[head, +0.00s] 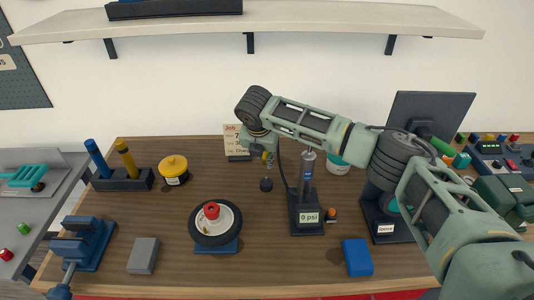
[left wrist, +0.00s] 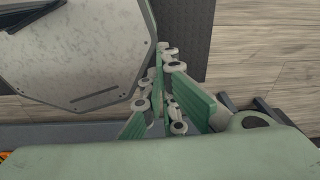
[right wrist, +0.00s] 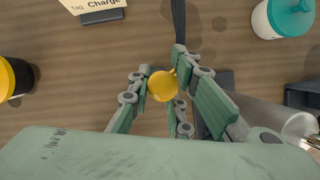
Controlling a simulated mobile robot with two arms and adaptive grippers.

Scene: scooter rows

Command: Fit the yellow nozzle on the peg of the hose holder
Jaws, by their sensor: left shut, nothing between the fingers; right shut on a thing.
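The yellow nozzle (right wrist: 162,86) is between the fingertips of my right gripper (right wrist: 166,88), which is shut on it, with its round yellow end facing the wrist camera. In the head view my right gripper (head: 262,150) hangs above the workbench, left of the upright pump (head: 308,172). A small dark round piece (head: 266,184) stands on the bench just below it; I cannot tell whether this is the hose holder, and its peg is not clear. My left gripper (left wrist: 162,95) is shut and empty in the left wrist view, away from the nozzle; the head view does not show it.
The pump's base is labelled 0 psi (head: 308,217). A wheel with a red hub (head: 212,212), a yellow-lidded pot (head: 173,169) and a teal-lidded pot (right wrist: 288,20) stand around. A blue block (head: 357,257) lies in front. Bare bench lies between the wheel and pump.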

